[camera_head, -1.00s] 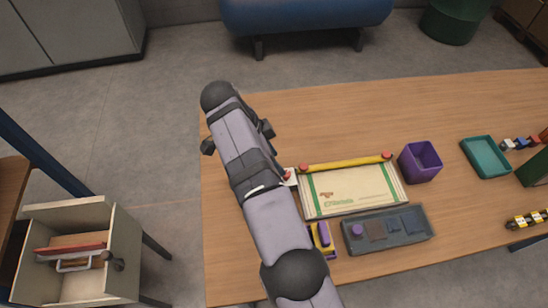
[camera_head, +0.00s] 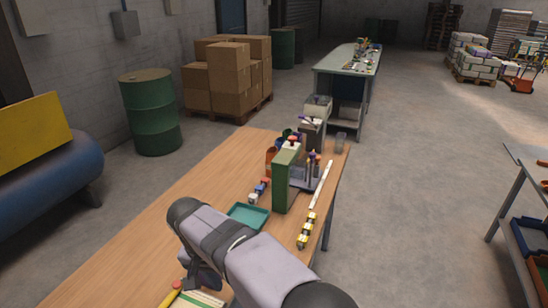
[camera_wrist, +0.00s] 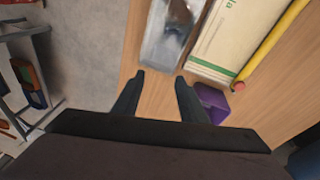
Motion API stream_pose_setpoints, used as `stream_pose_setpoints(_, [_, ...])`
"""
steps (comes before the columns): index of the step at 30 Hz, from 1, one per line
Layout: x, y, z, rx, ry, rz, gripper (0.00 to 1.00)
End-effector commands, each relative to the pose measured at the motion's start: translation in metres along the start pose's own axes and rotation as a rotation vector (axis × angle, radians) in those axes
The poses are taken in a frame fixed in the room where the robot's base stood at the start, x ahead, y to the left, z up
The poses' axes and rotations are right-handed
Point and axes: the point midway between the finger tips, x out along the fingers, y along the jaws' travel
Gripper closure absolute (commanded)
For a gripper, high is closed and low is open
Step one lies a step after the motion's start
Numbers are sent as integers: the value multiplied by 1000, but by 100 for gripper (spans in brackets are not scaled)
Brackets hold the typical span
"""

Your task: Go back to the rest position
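My gripper (camera_wrist: 160,78) is open and empty in the wrist view, with its two dark fingers apart above bare table wood. The purple bin (camera_wrist: 212,103) is just right of the right finger, partly hidden by it. The paper sack (camera_wrist: 240,38) lies flat at the upper right, with the yellow bar (camera_wrist: 275,48) along its edge. In the head view my arm covers the lower middle, and my gripper's fingertips cannot be made out there. Only a corner of the sack (camera_head: 203,299) and the end of the yellow bar (camera_head: 171,294) show there.
A grey tray (camera_wrist: 150,45) lies beside the sack. In the head view, a teal tray (camera_head: 247,217), a green upright block (camera_head: 286,182) and a yellow-black item (camera_head: 304,238) stand beyond my arm. The table (camera_head: 130,240) is bare at left. A shelf rack (camera_head: 525,245) stands at right.

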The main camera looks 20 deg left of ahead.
Motion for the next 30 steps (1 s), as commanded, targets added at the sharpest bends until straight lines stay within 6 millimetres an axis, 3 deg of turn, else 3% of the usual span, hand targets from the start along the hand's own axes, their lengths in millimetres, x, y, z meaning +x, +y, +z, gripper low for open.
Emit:
stream_pose_setpoints(1, [5,36,-14,17,-22,3,61])
stream_pose_setpoints(3, [13,79,-25,22,-49,-1,61])
stream_pose_setpoints(7, [28,159,-30,39,-96,-14,61])
stream_pose_setpoints(11, [42,236,-15,62,-133,-35,61])
stream_pose_setpoints(15, [55,306,21,93,-160,-63,61])
stream_pose_setpoints(21, [71,372,87,141,-179,-99,61])
stream_pose_setpoints(25, [78,392,123,162,-183,-114,61])
stream_pose_setpoints(30, [83,401,148,174,-184,-123,61])
